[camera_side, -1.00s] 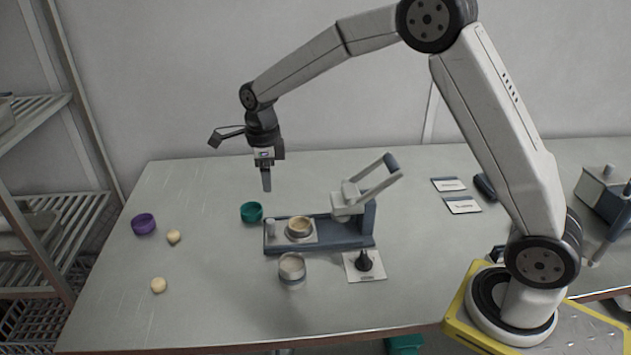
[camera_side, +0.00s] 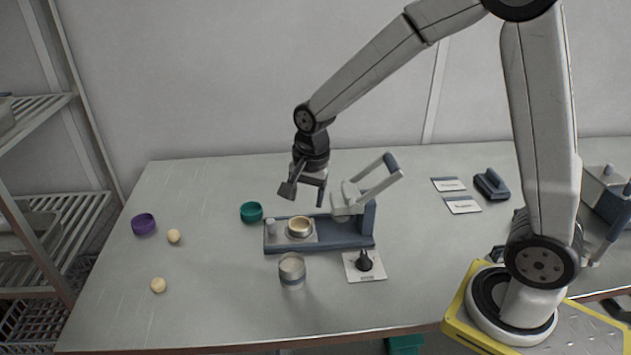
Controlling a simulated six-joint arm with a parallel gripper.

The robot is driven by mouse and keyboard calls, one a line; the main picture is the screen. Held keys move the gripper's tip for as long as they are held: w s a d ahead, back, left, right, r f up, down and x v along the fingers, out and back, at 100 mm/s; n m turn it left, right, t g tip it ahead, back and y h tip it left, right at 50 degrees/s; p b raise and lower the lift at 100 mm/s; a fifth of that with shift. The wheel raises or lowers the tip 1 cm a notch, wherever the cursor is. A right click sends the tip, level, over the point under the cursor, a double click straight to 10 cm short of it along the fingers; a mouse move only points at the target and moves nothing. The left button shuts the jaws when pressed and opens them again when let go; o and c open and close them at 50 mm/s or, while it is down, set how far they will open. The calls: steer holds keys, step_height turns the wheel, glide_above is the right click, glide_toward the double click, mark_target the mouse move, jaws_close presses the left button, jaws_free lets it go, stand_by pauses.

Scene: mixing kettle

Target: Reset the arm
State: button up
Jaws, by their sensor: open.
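My gripper (camera_side: 321,196) hangs above the back part of the blue-grey press stand (camera_side: 340,237), pointing down. Its fingers are open, and I see nothing between them. The stand carries a small tan-filled cup (camera_side: 299,226) on its plate and a raised lever (camera_side: 376,185) at its right end. A grey jar (camera_side: 292,270) stands on the table just in front of the stand. The gripper looks apart from all of these, though its exact height above the stand is hard to tell.
A teal bowl (camera_side: 251,211) and a purple bowl (camera_side: 143,224) stand to the left, with two pale balls (camera_side: 174,236) (camera_side: 158,285). A black knob (camera_side: 364,261) sits on a white card. Labelled cards (camera_side: 462,205) and a dark block (camera_side: 491,185) lie right.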

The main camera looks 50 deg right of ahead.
steer(key=s+f+n+t, duration=0.1)
steer(key=s+f+n, duration=0.1)
steer(key=s+n, duration=1)
steer(key=shift+d+f+n, duration=0.2)
steer(key=shift+d+n, duration=0.15)
steer(key=shift+n, duration=0.25)
